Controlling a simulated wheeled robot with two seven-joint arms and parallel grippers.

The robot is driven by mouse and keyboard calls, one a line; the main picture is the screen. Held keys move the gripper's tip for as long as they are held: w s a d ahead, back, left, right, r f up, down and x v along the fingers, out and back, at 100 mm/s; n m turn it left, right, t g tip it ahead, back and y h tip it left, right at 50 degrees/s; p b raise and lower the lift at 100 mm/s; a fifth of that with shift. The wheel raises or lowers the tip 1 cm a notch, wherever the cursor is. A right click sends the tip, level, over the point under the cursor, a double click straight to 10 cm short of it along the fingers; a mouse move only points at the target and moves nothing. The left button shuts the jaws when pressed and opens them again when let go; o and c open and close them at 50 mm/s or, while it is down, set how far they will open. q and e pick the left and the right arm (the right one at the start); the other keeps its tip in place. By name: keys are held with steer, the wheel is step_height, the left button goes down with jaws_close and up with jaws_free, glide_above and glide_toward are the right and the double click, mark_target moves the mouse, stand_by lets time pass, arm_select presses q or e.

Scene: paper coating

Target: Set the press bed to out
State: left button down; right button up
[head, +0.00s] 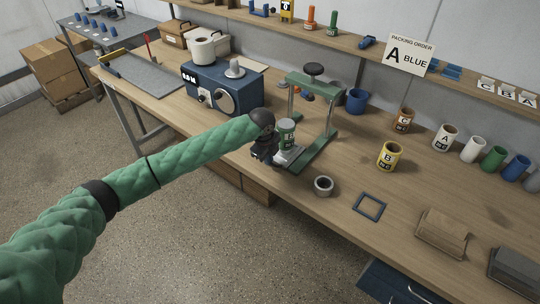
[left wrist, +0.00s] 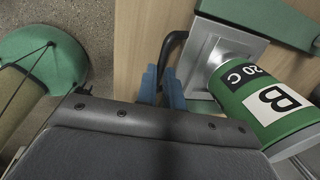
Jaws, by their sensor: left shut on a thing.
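The green press (head: 332,95) with a black knob on top stands on the bench. Its silver press bed (head: 290,155) shows at the front left of the frame, towards the bench's near edge; the left wrist view also shows the bed (left wrist: 214,48). A green cup marked B, 20 C (head: 287,134) stands upright on the bed; it fills the right of the left wrist view (left wrist: 262,105). My left gripper (head: 274,157) is at the bed's front. Its blue fingers (left wrist: 162,88) are shut on the bed's black handle (left wrist: 171,46), partly hidden between them. My right gripper is not in view.
A grey ring-shaped roll (head: 323,186), a blue square frame (head: 369,206) and a yellow cup (head: 389,156) are on the bench right of the press. A blue machine (head: 222,87) stands to the left, and a blue cup (head: 356,101) behind.

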arm_select(q)
steer(key=shift+w+d, duration=0.1)
steer(key=c, duration=1.5)
jaws_free()
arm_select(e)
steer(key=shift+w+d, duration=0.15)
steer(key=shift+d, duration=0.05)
arm_select(q)
steer(key=shift+r, duration=0.1)
